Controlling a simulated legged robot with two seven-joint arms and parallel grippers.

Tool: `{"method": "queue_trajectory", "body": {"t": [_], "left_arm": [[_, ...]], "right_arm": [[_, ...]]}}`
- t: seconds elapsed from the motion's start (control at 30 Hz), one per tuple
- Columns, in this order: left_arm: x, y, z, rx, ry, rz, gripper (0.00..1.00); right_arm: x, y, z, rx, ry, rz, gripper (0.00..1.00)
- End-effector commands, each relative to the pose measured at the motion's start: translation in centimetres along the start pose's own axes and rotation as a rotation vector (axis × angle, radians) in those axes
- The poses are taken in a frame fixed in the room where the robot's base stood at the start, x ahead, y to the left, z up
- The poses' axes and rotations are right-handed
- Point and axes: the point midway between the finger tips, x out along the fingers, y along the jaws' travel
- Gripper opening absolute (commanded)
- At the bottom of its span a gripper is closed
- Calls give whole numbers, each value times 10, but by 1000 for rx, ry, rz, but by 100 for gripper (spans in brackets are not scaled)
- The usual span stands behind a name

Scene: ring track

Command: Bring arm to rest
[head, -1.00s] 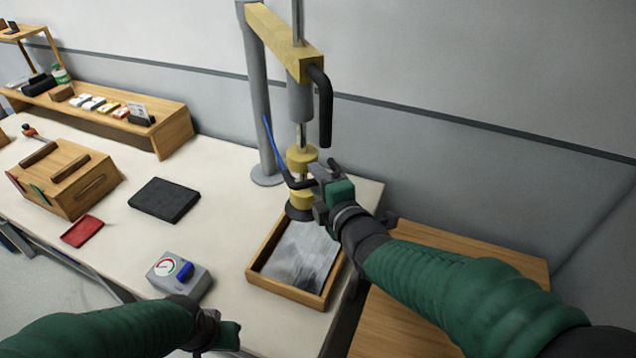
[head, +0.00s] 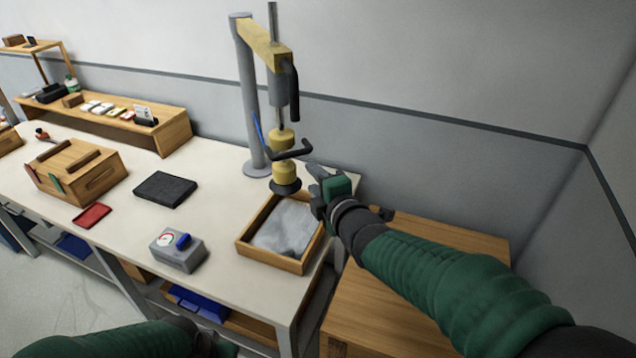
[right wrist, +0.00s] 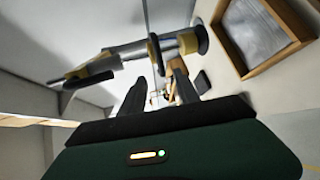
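My right gripper (head: 314,186) is beside the yellow-and-grey press, to the right of its dark handle (head: 290,152) and above the wooden tray's back right corner. In the right wrist view its two dark fingers (right wrist: 158,85) stand apart with nothing held between them.
A grey gauge box (head: 178,250) with a blue knob, a black pad (head: 165,189), a red tray (head: 92,216) and a wooden box (head: 78,172) stand on the white bench. A lower wooden surface (head: 390,290) lies under my right arm. A wall is behind.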

Motion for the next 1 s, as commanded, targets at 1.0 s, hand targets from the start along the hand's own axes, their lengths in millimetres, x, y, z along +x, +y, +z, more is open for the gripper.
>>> {"method": "queue_trajectory", "body": {"t": [1.0], "left_arm": [[0, 0, 0, 0, 0, 0, 38]], "right_arm": [[-279, -314, 75, 1669, -1150, -667, 38]]}}
